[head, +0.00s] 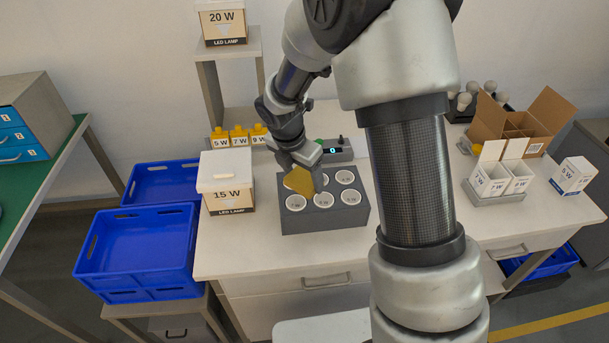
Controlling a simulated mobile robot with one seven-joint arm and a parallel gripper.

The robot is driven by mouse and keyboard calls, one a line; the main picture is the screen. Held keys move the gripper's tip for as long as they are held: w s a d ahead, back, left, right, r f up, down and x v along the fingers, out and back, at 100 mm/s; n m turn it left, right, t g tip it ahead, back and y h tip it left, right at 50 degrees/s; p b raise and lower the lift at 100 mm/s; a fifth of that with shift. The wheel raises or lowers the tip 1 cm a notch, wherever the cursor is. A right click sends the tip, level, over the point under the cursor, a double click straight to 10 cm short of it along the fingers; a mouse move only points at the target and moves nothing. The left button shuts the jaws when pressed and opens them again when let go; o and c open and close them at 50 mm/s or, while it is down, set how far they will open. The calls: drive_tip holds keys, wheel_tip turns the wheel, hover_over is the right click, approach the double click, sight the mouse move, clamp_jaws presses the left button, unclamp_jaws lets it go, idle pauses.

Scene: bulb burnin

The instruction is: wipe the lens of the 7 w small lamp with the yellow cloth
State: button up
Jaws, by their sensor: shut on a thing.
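My gripper (307,168) is shut on the yellow cloth (299,181), which hangs from it over the back left of a dark grey lamp block (340,217). The block holds several small round white-faced lamps, including one at the front left (295,202), one at the front middle (323,199) and one at the back right (345,176). The cloth and gripper cover part of the back-left place. The markings on the lamp faces are too small to read, so I cannot tell which is the 7 W lamp or whether the cloth touches a lens.
A 15 W box (227,183) stands left of the block. Yellow holders labelled 5, 7 and 9 W (239,137) and a device with a lit display (338,149) are behind. White cartons (503,178) and a cardboard box (522,122) stand to the right. Blue crates (140,247) are left.

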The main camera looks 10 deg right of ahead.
drive_tip(key=shift+a, duration=0.25)
